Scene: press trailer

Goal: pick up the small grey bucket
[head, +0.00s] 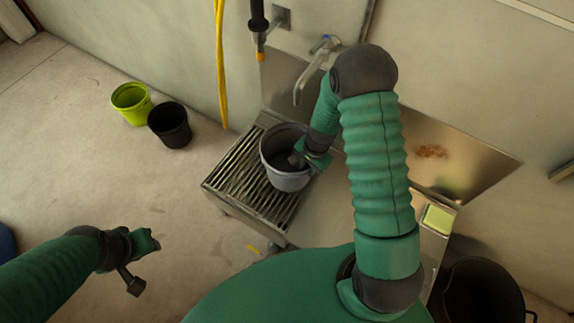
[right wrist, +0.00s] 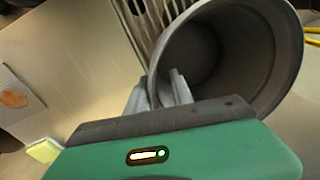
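The small grey bucket (head: 286,178) stands upright on the slatted metal rack beside the sink. My right gripper (head: 300,158) is at the bucket's right rim. In the right wrist view the bucket (right wrist: 270,62) shows its empty inside. The fingers of my right gripper (right wrist: 158,90) straddle the bucket's wall, one inside and one outside, with a gap between them. I cannot tell whether either finger touches the wall. My left gripper (head: 142,262) hangs over the floor at lower left, away from the bucket; its finger opening is unclear.
A lime bucket (head: 131,103) and a black bucket (head: 170,125) stand on the floor at left. A tap (head: 315,68) and yellow hose (head: 221,70) are behind the slatted rack (head: 226,180). A yellow-green sponge (head: 437,219) lies at right, near a dark bin (head: 480,292).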

